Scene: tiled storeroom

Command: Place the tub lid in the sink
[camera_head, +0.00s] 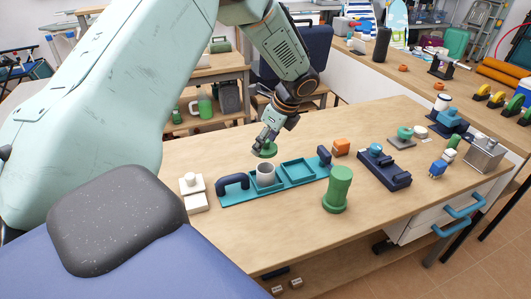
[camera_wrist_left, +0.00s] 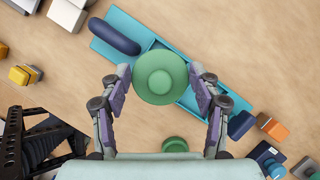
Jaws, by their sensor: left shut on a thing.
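The green round tub lid (camera_head: 265,150) has a raised knob. It is in my left gripper (camera_head: 268,140), which is shut on it in the air. In the left wrist view the lid (camera_wrist_left: 160,72) sits between the two fingers of the same gripper (camera_wrist_left: 160,85). Below it is a long teal unit (camera_head: 238,195) with dark blue end handles and square basins; I take it to be the sink. A pale grey cup-like tub (camera_head: 266,176) stands in its left basin, just under the lid. The right basin (camera_head: 297,172) looks empty. My right gripper is not in view.
A tall green container (camera_head: 338,190) stands in front of the unit's right end. An orange block (camera_head: 341,147) and a dark blue rack (camera_head: 383,168) are to the right. White blocks (camera_head: 193,192) lie left. Bare tabletop (camera_head: 270,235) is in front.

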